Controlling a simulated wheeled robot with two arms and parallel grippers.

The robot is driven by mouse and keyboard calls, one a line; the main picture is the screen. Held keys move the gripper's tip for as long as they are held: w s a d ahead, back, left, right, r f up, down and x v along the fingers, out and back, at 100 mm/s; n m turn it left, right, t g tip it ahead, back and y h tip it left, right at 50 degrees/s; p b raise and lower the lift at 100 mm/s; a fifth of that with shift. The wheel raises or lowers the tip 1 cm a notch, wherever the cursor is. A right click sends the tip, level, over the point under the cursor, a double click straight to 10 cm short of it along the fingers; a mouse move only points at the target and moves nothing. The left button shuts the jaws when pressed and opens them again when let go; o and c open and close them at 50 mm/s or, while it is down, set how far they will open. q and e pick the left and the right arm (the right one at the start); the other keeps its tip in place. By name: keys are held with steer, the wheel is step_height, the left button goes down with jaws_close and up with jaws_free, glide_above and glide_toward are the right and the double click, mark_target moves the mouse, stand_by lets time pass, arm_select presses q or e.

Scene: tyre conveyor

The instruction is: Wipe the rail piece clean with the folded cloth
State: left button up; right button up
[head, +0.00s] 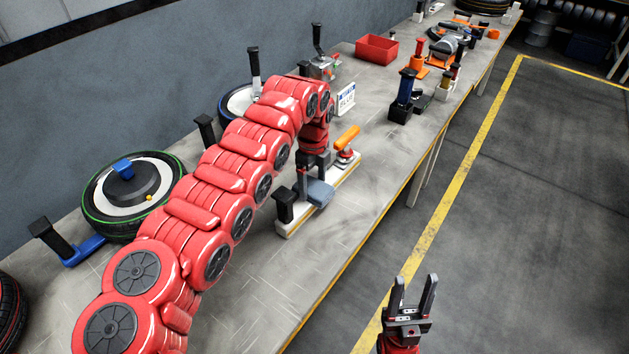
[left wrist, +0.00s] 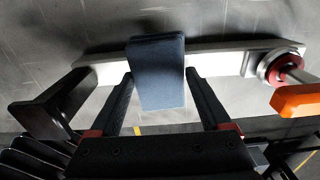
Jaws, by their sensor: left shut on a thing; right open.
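The rail piece (head: 287,228) is a long pale bar lying on the workbench, and it also spans the left wrist view (left wrist: 222,61). My left gripper (head: 312,182) is shut on the folded cloth (head: 320,193), a blue-grey pad. In the left wrist view the cloth (left wrist: 157,80) sits between the two fingers and overlaps the middle of the rail; I cannot tell whether it touches the rail. My right gripper (head: 414,283) is open and empty, off the bench over the floor.
A black post (head: 285,203) stands at the rail's near end and an orange-handled clamp (head: 346,145) at its far end. A small sign (head: 346,99), a wheel (head: 130,197) and a red bin (head: 377,49) are on the workbench (head: 385,160). Bare bench lies in front.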

arm_select(q)
steer(key=shift+s+a+f, duration=0.1)
steer(key=shift+s+a, duration=0.15)
steer(key=shift+s, duration=0.1)
steer(key=shift+s+a+b, duration=0.3)
steer(key=shift+s+b, duration=0.1)
steer(key=shift+b, duration=0.15)
steer(key=shift+s+a+f+b, duration=0.1)
steer(key=shift+s+a+b, duration=0.15)
steer(key=shift+b, duration=0.25)
steer(key=shift+s+a, duration=0.1)
steer(key=shift+s, duration=0.1)
steer(key=shift+s+a+b, duration=0.1)
steer(key=shift+s+b, duration=0.05)
steer(key=shift+b, duration=0.5)
steer(key=shift+s+a, duration=0.15)
steer(key=shift+r, duration=0.2)
